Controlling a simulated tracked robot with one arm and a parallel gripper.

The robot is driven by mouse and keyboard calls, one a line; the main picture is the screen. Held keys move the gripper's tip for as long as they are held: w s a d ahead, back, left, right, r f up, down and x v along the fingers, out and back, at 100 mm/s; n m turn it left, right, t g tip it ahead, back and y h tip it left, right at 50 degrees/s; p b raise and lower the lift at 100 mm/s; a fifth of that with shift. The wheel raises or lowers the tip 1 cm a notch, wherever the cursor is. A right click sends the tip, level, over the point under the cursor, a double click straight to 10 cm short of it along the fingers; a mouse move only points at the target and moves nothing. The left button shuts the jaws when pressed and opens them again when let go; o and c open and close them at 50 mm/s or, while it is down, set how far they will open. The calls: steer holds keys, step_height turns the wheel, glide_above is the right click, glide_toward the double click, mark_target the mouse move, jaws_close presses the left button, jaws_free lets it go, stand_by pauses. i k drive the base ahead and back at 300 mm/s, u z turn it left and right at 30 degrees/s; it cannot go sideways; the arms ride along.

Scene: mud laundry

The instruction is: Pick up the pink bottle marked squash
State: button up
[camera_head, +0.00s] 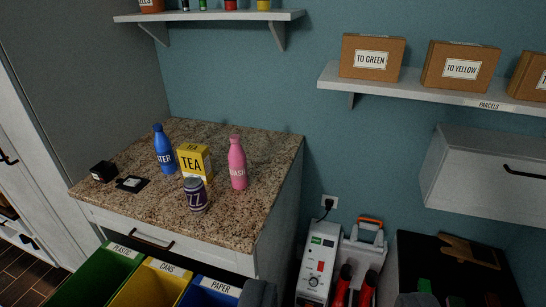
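The pink bottle (237,163) stands upright near the right back part of the granite counter (150,208). Its white lettering is partly turned away, but "UASH" can be made out. A yellow tea box (194,161) stands just left of it, and a purple can (195,195) stands in front and to the left. A blue bottle (163,150) with "TER" showing stands further left. A dark grey shape (259,294) at the bottom edge may be part of my gripper; its fingertips cannot be made out. Nothing is touching the pink bottle.
Green, yellow and blue bins (158,284) labelled plastic, cans and paper stand before the counter. A small black box (103,171) is at the counter's left. A shelf (210,16) hangs above; parcels (371,57) sit on another shelf. The counter right of the bottle is clear.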

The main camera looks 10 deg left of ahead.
mark_target(237, 162)
steer(key=z, duration=0.45)
steer(key=i, duration=1.95)
steer(key=u, duration=0.3)
